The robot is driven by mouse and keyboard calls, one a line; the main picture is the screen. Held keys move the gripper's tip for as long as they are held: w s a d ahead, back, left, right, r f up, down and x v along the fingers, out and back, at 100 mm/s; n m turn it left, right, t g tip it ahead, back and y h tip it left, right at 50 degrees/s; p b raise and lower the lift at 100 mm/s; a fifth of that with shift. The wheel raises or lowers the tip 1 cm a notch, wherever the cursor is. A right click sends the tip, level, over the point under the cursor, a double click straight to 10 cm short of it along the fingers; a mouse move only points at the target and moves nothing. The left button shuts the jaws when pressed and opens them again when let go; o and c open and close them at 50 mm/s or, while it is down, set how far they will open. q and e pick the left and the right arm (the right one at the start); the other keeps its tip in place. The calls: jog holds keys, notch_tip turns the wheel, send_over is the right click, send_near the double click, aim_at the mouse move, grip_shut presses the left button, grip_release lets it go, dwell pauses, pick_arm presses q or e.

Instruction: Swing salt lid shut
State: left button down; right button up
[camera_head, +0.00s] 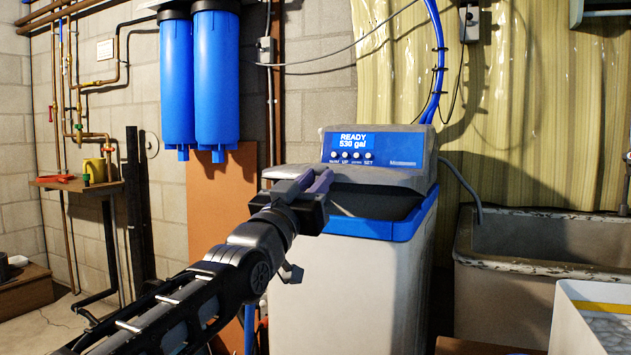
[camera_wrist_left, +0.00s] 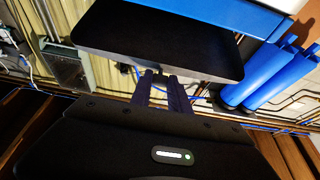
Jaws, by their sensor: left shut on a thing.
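The water softener (camera_head: 345,290) stands in the middle of the head view, with a pale cabinet, a blue rim (camera_head: 405,225) and a control head (camera_head: 378,147) reading READY. Its grey salt lid (camera_head: 279,172) lies above the rim, partly behind my left gripper (camera_head: 318,182). A dark band shows between lid and rim at the front, so the lid looks raised. In the left wrist view the lid (camera_wrist_left: 150,45) is a dark panel with a grey edge. My left gripper's fingers (camera_wrist_left: 162,85) are close together at that edge, shut on it. My right gripper is out of view.
Two blue filter housings (camera_head: 215,80) hang on the wall behind left. A stone sink (camera_head: 545,245) is at the right, with a white bin (camera_head: 590,310) in front. A small shelf (camera_head: 78,184) with pipes is at far left.

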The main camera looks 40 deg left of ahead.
pick_arm(q)
notch_tip(320, 180, down, 7)
jog(key=shift+w+r, duration=0.15)
jog(key=shift+r, duration=0.05)
jog(key=c, duration=1.2)
grip_release()
jog(key=shift+o, duration=0.2)
jog(key=p+v, duration=0.1)
jog(key=v, duration=0.6)
jog(key=shift+s, duration=0.4)
jog(key=shift+f, duration=0.15)
